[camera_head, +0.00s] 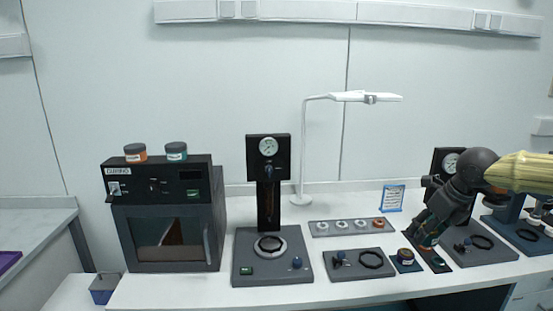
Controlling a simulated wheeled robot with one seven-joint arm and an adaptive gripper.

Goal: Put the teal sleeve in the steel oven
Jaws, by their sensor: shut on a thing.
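The oven (165,238), labelled CURING, stands at the left end of the white table. It has a black control panel above a grey front, and its windowed door looks closed. My gripper (424,242) reaches down at the right, low over a dark narrow mat (437,262), far from the oven. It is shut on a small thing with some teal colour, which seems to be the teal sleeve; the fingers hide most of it. I cannot tell whether it touches the mat.
A jar on a small mat (404,258) stands just left of my gripper. Left of it are a black-ring plate (360,264), a grey strip of small parts (350,227) and a gauge press (268,190). An orange jar (135,153) and a teal jar (176,151) stand on the oven.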

